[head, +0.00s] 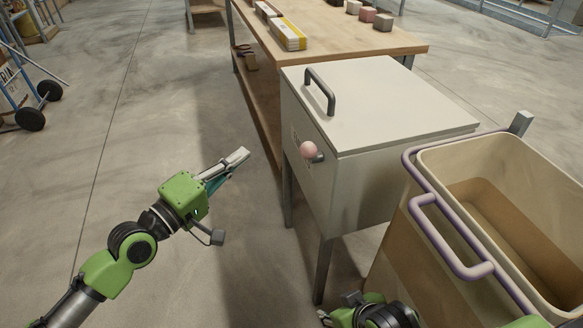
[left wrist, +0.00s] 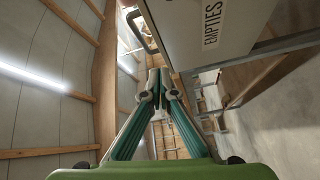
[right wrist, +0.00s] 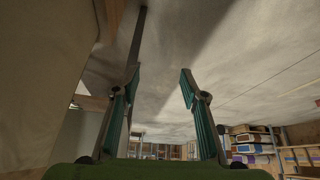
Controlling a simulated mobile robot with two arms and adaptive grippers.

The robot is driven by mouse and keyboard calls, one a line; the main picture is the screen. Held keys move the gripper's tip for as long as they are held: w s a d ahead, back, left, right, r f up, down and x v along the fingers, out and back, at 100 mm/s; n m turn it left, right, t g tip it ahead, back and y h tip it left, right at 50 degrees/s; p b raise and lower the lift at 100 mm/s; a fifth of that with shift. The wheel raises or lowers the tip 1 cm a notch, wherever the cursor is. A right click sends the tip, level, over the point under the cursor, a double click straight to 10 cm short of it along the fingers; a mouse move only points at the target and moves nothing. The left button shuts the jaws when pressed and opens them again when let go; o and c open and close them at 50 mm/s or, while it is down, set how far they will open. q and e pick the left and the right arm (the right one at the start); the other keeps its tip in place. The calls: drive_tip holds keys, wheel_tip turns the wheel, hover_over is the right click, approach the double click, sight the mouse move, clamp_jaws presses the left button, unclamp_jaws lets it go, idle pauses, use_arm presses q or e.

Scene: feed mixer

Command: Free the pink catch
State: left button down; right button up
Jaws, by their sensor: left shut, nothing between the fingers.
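The pink catch (head: 308,149) is a round knob on the upper front face of a pale grey lidded box (head: 300,185). The box's lid (head: 385,100) lies flat and shut, with a dark bar handle (head: 320,90) on it. My left gripper (head: 245,154) is left of the catch, apart from it, pointing toward the box. In the left wrist view its fingertips (left wrist: 160,76) meet with nothing between them; the catch does not show there.
A tan bin (head: 400,255) with a purple handle (head: 450,235) stands right of the box, near my right arm. A wooden bench (head: 350,40) behind holds cartons and small blocks. A hand truck (head: 25,95) stands far left. Floor left of the box is clear.

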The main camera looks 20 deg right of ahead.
sight(311, 154)
use_arm(q)
drive_tip(key=shift+g+h, duration=0.5)
drive_tip(key=shift+h, duration=0.2)
drive_tip(key=s+d+r, duration=0.1)
drive_tip(key=s+r, duration=0.1)
drive_tip(key=s, duration=0.1)
drive_tip(key=shift+d+r+b, duration=0.15)
drive_tip(key=shift+d+b, duration=0.15)
drive_tip(key=shift+d, duration=0.1)
use_arm(e)
drive_tip(key=shift+s+r, duration=0.25)
drive_tip(key=shift+r, duration=0.85)
use_arm(q)
drive_tip(key=x, duration=1.1)
drive_tip(key=s, duration=0.2)
drive_tip(key=s+f+p, duration=0.1)
drive_tip(key=s, duration=0.1)
drive_tip(key=shift+s, duration=0.2)
use_arm(e)
drive_tip(key=s, duration=0.1)
drive_tip(key=s+d+g, duration=0.1)
drive_tip(key=s, duration=0.1)
drive_tip(key=s+g, duration=0.1)
drive_tip(key=s, duration=0.1)
drive_tip(key=shift+s+d+f+h, duration=0.2)
drive_tip(key=shift+d+f+h, duration=0.1)
drive_tip(key=shift+f, duration=0.1)
drive_tip(key=shift+f, duration=0.25)
